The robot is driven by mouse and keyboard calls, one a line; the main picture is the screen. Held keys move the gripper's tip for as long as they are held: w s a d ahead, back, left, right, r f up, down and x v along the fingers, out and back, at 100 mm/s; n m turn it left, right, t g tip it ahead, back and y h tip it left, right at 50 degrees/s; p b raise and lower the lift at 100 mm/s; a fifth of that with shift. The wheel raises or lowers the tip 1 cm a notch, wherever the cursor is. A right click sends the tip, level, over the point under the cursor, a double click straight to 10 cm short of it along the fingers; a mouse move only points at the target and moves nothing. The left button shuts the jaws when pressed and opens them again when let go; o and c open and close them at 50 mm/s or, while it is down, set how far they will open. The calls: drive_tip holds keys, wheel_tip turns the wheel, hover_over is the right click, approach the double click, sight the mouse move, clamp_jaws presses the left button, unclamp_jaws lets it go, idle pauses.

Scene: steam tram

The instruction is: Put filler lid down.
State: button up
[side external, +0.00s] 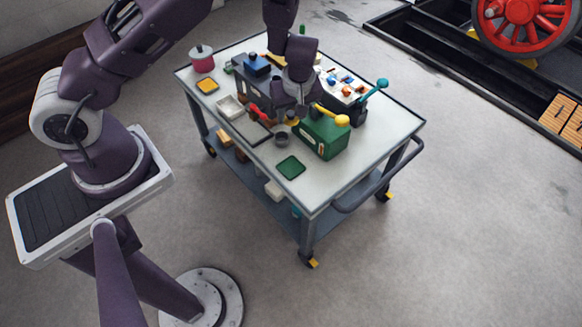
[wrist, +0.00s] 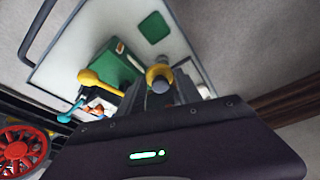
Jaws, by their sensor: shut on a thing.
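The filler lid looks like a small yellow, brass-like round piece with a dark grey knob; it shows in the wrist view (wrist: 158,73) between my fingers. In the side view a bit of it shows yellow (side external: 291,121) beneath my fingers. My gripper (side external: 291,111) is shut on it, just left of the green box (side external: 322,137), over the cart top. The green box also shows in the wrist view (wrist: 112,68). A flat green square pad (side external: 291,167) lies bare near the cart's front edge, and it shows in the wrist view (wrist: 154,27). Whether the lid touches anything is unclear.
A yellow-knobbed lever (side external: 333,115) rises from the green box, with a teal lever (side external: 374,91) behind. A small dark cup (side external: 281,139) stands near my gripper. A light tray (side external: 230,107) and a pink pot (side external: 202,60) stand further left. The cart top (side external: 345,178) is clear around the green pad.

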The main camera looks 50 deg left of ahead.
sight(291, 167)
wheel_tip(291, 167, down, 22)
drive_tip(key=shift+r, duration=0.25)
drive_tip(key=o, duration=1.4)
drive_tip(key=shift+f, duration=0.15)
drive_tip(key=shift+c, duration=0.2)
